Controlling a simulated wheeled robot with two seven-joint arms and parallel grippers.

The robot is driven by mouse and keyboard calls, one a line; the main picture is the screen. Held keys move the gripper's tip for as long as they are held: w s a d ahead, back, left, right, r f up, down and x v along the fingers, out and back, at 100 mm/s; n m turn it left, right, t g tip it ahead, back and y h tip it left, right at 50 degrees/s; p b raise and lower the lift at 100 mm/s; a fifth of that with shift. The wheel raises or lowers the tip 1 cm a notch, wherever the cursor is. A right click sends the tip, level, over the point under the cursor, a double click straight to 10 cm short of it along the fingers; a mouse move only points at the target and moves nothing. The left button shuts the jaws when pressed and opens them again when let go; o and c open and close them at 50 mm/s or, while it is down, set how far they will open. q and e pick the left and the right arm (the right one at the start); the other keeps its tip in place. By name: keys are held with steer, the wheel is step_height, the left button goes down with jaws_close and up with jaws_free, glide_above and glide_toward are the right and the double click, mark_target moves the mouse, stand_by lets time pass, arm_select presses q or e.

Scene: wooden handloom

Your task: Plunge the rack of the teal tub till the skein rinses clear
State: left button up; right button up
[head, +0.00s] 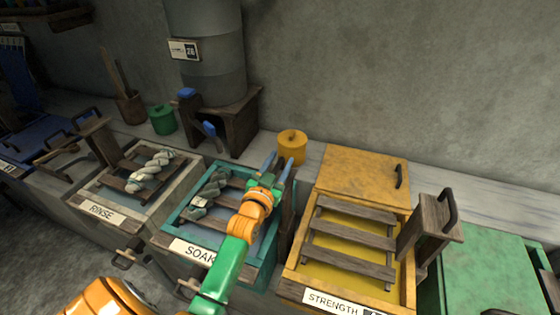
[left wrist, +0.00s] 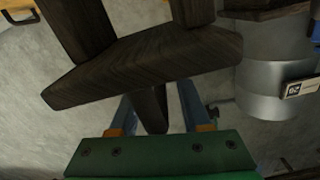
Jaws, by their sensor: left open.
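The teal tub (head: 262,272), labelled SOAK, stands in the middle of the head view. Its slatted wooden rack (head: 236,184) carries a pale grey-green twisted skein (head: 209,192) on its left part. My left gripper (head: 279,162) is open above the tub's right side, its fingers pointing away toward the wall. A dark wooden post (head: 288,205) stands just right of the gripper. My right gripper is not in view.
A tub labelled RINSE (head: 92,209) with another skein (head: 150,171) stands left. A yellow tub (head: 290,285) with a slatted rack (head: 345,240) stands right, then a green lid (head: 485,265). A yellow canister (head: 292,147) and a grey cylinder (head: 212,75) stand behind.

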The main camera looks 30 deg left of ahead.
arm_select(q)
steer(key=shift+s+r, duration=0.1)
jaws_close()
steer(key=shift+r, duration=0.1)
stand_by(1.2)
